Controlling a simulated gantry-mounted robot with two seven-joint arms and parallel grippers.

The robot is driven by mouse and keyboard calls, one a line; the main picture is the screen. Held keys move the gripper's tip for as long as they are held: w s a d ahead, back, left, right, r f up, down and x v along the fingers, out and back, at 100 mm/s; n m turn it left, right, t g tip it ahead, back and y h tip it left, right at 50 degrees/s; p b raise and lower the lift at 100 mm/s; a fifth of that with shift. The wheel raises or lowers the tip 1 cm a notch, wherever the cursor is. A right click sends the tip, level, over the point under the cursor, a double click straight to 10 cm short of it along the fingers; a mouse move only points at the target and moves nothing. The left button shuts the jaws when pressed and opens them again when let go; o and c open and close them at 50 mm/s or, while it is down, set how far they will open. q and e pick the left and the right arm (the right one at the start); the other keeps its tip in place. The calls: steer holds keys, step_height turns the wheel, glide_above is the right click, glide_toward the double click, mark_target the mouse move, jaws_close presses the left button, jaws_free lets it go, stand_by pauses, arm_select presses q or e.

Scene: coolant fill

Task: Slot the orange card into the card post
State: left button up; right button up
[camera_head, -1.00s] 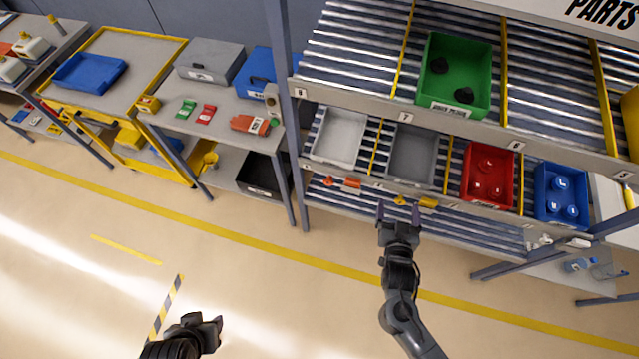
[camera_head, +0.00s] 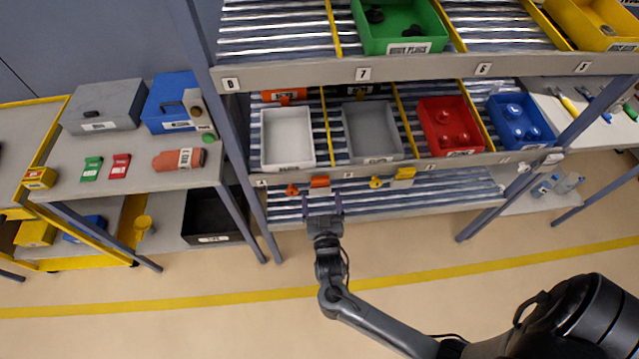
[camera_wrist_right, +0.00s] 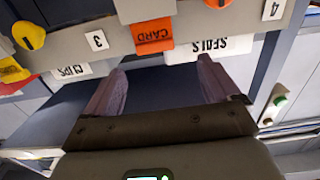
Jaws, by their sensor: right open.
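The orange card (camera_head: 319,182) sits at the front rail of the rack, below the white and grey bins. In the right wrist view the orange card (camera_wrist_right: 152,36) shows upside-down CARD lettering under a pale block. My right gripper (camera_head: 322,207) is open and empty just in front of and below the card. In the right wrist view its spread fingers (camera_wrist_right: 163,78) point toward the card, with a gap between. A beige upright box (camera_head: 195,105) stands at the right end of the middle bench; I cannot tell whether it is the card post. My left gripper is out of view.
An orange knob (camera_head: 292,190) is left of the card; a yellow knob (camera_head: 376,182) and yellow card (camera_head: 404,173) are to its right. The rack's front rail (camera_head: 440,166) and left upright (camera_head: 232,140) are close. The floor in front is clear.

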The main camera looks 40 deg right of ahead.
mark_target(321, 181)
steer(key=shift+d+x, duration=0.15)
steer(key=shift+x, duration=1.2)
steer(key=shift+d+x, duration=0.15)
steer(key=shift+x, duration=1.25)
steer(key=shift+w+d+f, duration=0.15)
steer(key=shift+w+d, duration=0.1)
steer(key=shift+w, duration=0.05)
steer(key=c, duration=1.1)
